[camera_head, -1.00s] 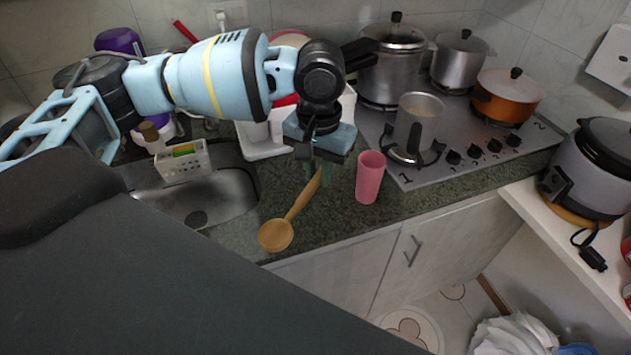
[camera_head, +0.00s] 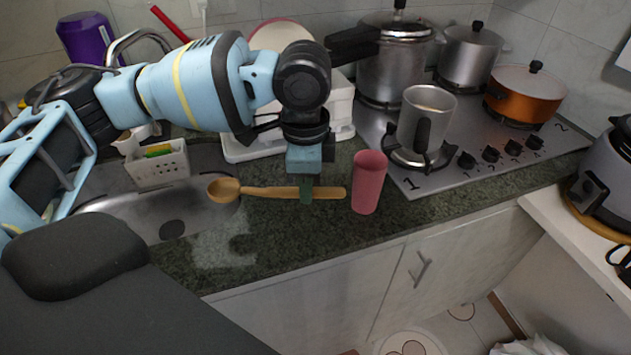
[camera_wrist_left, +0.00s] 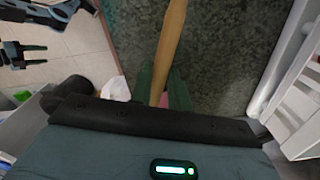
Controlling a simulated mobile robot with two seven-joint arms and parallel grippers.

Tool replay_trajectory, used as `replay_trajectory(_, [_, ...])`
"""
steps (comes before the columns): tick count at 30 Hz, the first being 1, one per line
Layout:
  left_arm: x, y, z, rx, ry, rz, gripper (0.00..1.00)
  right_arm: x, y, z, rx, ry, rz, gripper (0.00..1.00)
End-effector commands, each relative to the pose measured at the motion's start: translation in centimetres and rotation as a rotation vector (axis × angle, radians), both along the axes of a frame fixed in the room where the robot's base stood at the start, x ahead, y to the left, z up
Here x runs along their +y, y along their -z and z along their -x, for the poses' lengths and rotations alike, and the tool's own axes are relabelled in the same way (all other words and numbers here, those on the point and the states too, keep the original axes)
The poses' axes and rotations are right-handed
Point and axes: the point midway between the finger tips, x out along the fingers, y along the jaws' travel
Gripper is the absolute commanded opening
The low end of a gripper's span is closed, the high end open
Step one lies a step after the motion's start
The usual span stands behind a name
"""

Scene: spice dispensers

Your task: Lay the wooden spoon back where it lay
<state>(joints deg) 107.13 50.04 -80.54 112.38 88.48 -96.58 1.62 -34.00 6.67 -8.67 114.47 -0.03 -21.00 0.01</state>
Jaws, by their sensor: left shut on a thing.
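The wooden spoon (camera_head: 270,192) lies crosswise in the head view, its bowl at the left by the sink's edge and its handle end close to the pink cup (camera_head: 368,182). My left gripper (camera_head: 306,194) points down and is shut on the spoon's handle. In the left wrist view the handle (camera_wrist_left: 172,40) runs up from between the green fingers (camera_wrist_left: 160,88). I cannot tell whether the spoon touches the counter or hangs just above it. My right gripper (camera_wrist_left: 36,56) shows small at the upper left of the wrist view, its fingers apart and empty.
The dark counter (camera_head: 290,235) is clear in front of the spoon. The sink (camera_head: 150,215) with a white caddy (camera_head: 157,165) is left. A white rack (camera_head: 245,147) stands behind. The stove (camera_head: 460,165) with a metal mug (camera_head: 424,125) and pots is right.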

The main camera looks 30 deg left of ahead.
Motion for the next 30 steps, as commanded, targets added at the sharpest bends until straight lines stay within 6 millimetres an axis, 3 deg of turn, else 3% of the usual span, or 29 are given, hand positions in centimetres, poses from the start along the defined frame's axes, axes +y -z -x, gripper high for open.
replay_trajectory(1, [0.2, 1.1, -0.4, 0.007, 0.087, 0.000, 0.00, 0.1, 1.3, 0.5, 0.015, 0.003, -0.004, 0.56])
replay_trajectory(6, [0.8, 1.3, -1.2, 0.004, 0.383, 0.001, 0.00, 0.4, 3.3, 1.2, 0.042, 0.008, -0.009, 0.56])
replay_trajectory(12, [1.1, 0.9, -1.6, 0.001, 0.618, 0.000, 0.00, 0.6, 4.5, 1.7, 0.056, 0.008, -0.011, 0.56])
replay_trajectory(23, [1.3, 0.5, -1.8, -0.001, 0.702, -0.002, 0.00, 0.6, 4.7, 1.4, 0.050, 0.007, -0.013, 0.56])
replay_trajectory(30, [1.3, 2.1, -1.8, 0.003, 0.702, -0.001, 0.00, 0.6, 6.2, 2.1, 0.068, 0.004, -0.012, 0.56])
